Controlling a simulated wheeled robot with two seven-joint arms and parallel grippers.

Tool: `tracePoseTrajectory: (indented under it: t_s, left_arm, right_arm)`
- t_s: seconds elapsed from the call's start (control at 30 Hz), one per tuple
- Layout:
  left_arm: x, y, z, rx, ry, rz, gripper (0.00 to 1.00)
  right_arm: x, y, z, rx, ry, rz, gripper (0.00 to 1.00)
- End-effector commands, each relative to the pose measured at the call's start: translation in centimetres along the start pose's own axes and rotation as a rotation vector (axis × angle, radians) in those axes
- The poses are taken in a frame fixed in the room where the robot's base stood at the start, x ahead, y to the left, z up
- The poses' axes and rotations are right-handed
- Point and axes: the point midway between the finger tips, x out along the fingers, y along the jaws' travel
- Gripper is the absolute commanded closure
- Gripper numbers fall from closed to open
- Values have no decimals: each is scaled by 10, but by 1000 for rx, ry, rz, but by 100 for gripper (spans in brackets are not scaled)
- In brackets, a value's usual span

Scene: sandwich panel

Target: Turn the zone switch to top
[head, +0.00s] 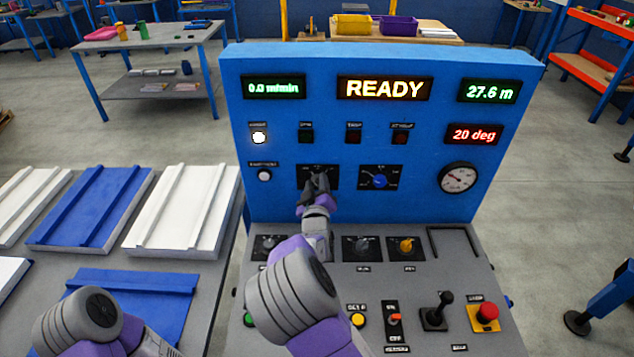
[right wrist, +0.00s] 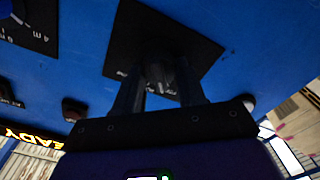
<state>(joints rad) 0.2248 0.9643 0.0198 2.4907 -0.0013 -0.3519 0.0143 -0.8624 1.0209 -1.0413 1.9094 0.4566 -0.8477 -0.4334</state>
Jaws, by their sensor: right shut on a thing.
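The zone switch is a black plate (head: 303,171) with a dark knob on the blue upright panel, left of a blue-knobbed dial (head: 380,181). My right gripper (head: 320,182) is at this switch, in front of its knob. In the right wrist view the two fingers (right wrist: 162,88) stand on either side of the dark knob (right wrist: 160,72), shut on it. The fingers partly hide the knob, and the view is dark, so its pointing direction is unclear. The lettering on the plate is too small to read. My left gripper is out of view; only its arm shows at lower left.
The grey console (head: 450,275) below carries several knobs, a black joystick (head: 436,311) and a red stop button (head: 486,315). A READY display (head: 384,88) is lit above. White and blue panels (head: 90,207) lie on a table at left.

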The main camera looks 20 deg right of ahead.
Motion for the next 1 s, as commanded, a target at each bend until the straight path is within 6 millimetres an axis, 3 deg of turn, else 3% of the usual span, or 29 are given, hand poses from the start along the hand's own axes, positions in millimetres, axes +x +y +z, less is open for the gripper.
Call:
tracePoseTrajectory:
  t_s: [0.37,0.87,0.9,1.0]
  left_arm:
    - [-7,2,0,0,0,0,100]
    - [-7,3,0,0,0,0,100]
    - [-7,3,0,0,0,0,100]
    - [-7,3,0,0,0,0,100]
  right_arm:
    - [0,0,1,-154,-2,0,91]
    - [0,-1,1,-174,-2,-1,91]
    - [0,-1,1,-174,-2,-1,58]
    - [0,-1,1,-173,-2,-1,42]
